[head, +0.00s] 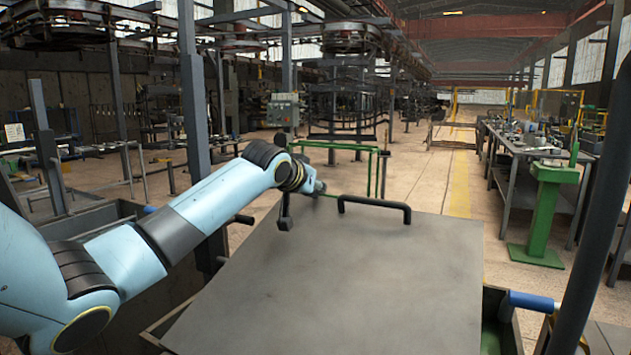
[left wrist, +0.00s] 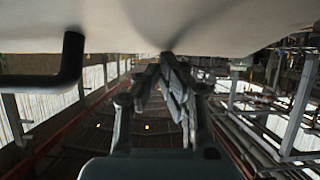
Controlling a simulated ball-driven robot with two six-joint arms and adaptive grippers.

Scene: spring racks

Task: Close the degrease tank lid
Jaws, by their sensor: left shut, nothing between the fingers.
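The tank lid (head: 330,285) is a broad grey plate in front of me, with a black bar handle (head: 375,204) near its far edge. The tank's dark rim (head: 152,338) shows beside and below the plate. How far the lid is tilted, I cannot tell. My left arm reaches across the lid's far left corner; its gripper is mostly hidden behind the wrist in the head view. In the left wrist view my left gripper (left wrist: 167,60) is shut and empty, its tips close to the pale lid (left wrist: 115,22), beside the handle (left wrist: 72,62). Contact is unclear. My right gripper is out of view.
A green pedestal (head: 545,205) and a long workbench (head: 530,150) stand to the right. A green rail frame (head: 382,165) and dark posts stand beyond the lid. The floor aisle (head: 440,170) behind is clear.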

